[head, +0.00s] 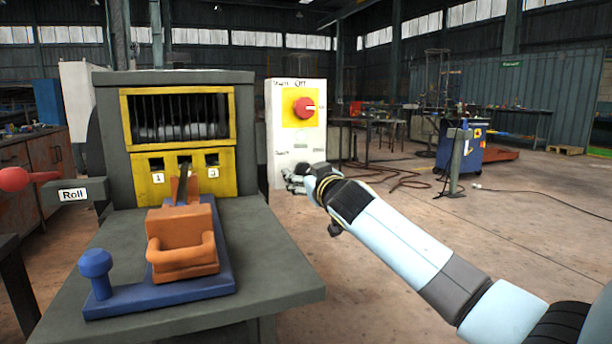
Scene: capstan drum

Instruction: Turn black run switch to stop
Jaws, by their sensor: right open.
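A white control panel (276,120) stands behind and to the right of the machine. A red rotary knob (303,107) on a yellow plate is on its upper part, beside small lettering. I cannot make out the black run switch; the lower panel is partly covered by my right gripper. My right gripper (290,180) is open in front of the lower part of the panel, its fingers pointing left. Whether it touches anything there cannot be told. My left gripper is not in view.
The grey machine (170,79) has a yellow-framed drum window and numbered slots. Its grey table (275,270) carries a blue base (160,295) with an orange handled block (185,250). A red-knobbed lever marked Roll (72,195) is at left.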

